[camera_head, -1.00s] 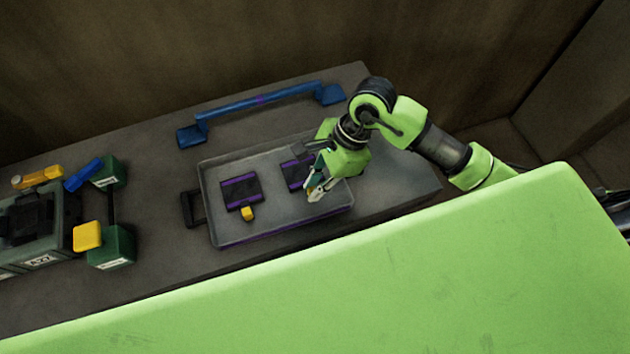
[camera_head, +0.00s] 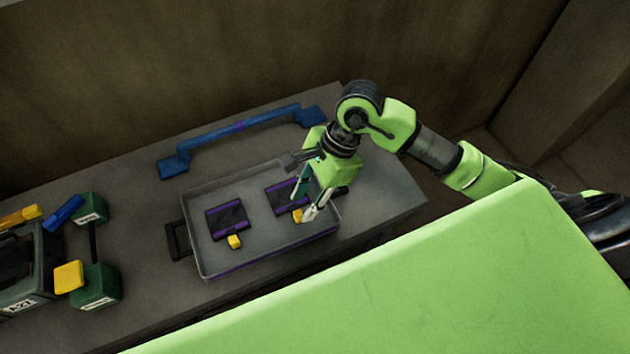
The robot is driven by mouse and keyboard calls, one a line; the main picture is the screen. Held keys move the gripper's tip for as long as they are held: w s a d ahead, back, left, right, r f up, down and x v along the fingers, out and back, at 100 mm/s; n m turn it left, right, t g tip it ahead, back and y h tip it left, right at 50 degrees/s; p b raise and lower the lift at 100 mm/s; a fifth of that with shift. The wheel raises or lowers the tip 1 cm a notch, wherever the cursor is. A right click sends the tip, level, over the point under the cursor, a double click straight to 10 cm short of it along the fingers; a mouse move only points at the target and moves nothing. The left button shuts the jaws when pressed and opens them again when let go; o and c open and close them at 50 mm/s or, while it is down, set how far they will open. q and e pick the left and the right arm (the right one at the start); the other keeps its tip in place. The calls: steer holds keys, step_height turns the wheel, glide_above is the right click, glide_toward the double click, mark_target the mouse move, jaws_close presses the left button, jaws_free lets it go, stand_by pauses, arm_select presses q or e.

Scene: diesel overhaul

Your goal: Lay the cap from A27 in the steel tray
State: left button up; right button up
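The steel tray (camera_head: 190,225) is a shallow grey tray on the bench. Two dark caps with purple edges and yellow tabs lie in it: a left cap (camera_head: 227,219) and a right cap (camera_head: 284,198). The frames do not show which came from A27. The A27 unit (camera_head: 20,300), a dark block with a white label, is cut off at the left edge. My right gripper (camera_head: 302,206) points down over the tray's right part, its fingers spread around or above the right cap's yellow tab. Contact cannot be told. My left gripper is out of view.
A blue bar-shaped part (camera_head: 240,127) lies behind the tray. Green blocks (camera_head: 95,285) with a yellow piece (camera_head: 69,276) stand beside the A27 unit. A dark handle sticks out at the tray's left. Bare bench lies right of the tray.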

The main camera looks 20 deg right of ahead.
steer(key=b+v, duration=0.1)
steer(key=v, duration=0.7)
steer(key=shift+d+r, duration=0.2)
steer(key=shift+r, duration=0.15)
